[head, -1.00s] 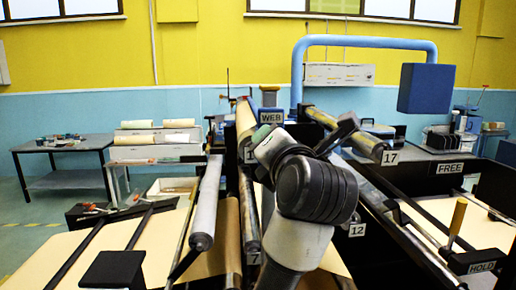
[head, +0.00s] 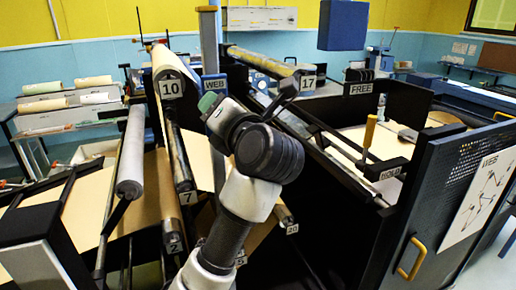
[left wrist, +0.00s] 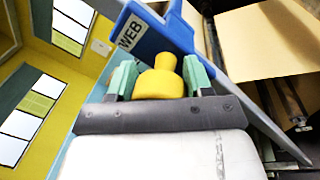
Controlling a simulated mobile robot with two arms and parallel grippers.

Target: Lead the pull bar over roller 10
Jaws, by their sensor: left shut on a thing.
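Roller 10 (head: 166,62) is a pale roller at upper left centre in the head view, with its label "10" (head: 171,89) on the near end. The blue pull bar piece marked WEB (head: 214,85) is just right of that label. In the left wrist view, the blue WEB piece (left wrist: 160,32) has a yellow knob (left wrist: 160,80). My left gripper (head: 208,102) has green fingers; in the left wrist view it (left wrist: 160,82) is shut around the knob. The head view does not show clearly whether the bar touches roller 10. My right gripper is out of view.
A grey roller (head: 131,150) and roller 7 (head: 180,160) lie left of my arm. Roller 17 (head: 262,62) is behind, to the right. A brown kraft sheet (left wrist: 265,40) shows in the left wrist view. A dark cabinet door with a yellow handle (head: 411,258) stands at right.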

